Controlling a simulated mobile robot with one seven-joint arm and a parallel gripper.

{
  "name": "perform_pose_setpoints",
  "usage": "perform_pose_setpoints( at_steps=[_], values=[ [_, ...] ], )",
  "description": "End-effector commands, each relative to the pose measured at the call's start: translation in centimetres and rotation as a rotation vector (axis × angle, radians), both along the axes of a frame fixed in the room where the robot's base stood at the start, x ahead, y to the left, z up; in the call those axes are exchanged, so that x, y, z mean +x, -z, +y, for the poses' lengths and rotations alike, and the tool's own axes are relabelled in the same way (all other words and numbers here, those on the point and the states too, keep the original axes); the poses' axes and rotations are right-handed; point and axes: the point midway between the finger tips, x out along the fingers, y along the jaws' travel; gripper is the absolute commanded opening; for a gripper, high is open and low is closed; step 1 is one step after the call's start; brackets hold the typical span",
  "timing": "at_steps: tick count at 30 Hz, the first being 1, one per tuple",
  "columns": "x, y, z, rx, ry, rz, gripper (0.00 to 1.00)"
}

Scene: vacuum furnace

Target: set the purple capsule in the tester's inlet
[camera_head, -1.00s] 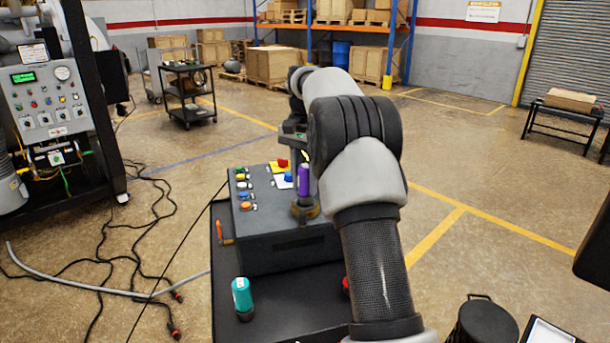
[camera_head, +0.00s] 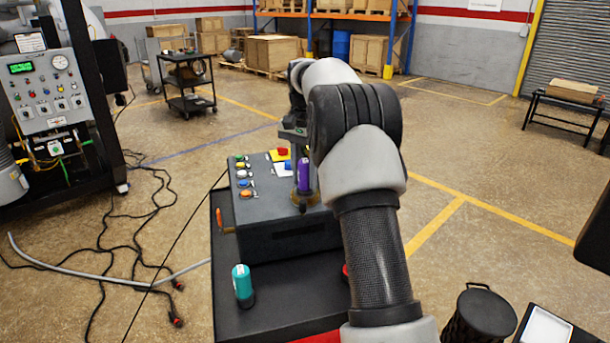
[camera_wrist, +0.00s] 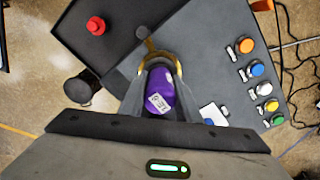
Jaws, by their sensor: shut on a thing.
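The purple capsule (camera_head: 304,175) stands upright at the brass-ringed inlet (camera_head: 304,199) on top of the dark tester box (camera_head: 285,247). In the wrist view the capsule (camera_wrist: 160,90) lies between the two fingers of my gripper (camera_wrist: 157,80), with the brass ring (camera_wrist: 152,46) just beyond it. My gripper is shut on the capsule. I cannot tell how deep the capsule's lower end sits in the ring. My arm hides the right part of the tester in the head view.
Coloured buttons (camera_head: 243,181) line the tester's left side. A teal capsule (camera_head: 242,282) stands in front of the tester on the black cart top (camera_head: 275,288). A red item (camera_wrist: 96,26) is also on the cart. A black canister (camera_head: 480,314) stands at lower right. Cables lie on the floor at left.

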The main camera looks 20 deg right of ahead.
Motion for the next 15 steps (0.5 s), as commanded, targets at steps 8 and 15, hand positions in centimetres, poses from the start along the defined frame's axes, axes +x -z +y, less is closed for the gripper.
perform_pose_setpoints(
  at_steps=[8, 15],
  values=[
    [0.02, 0.21, 0.01, 0.0, 0.0, -0.001, 0.0],
    [0.02, 0.29, 0.01, 0.0, 0.0, -0.001, 0.52]
  ],
)
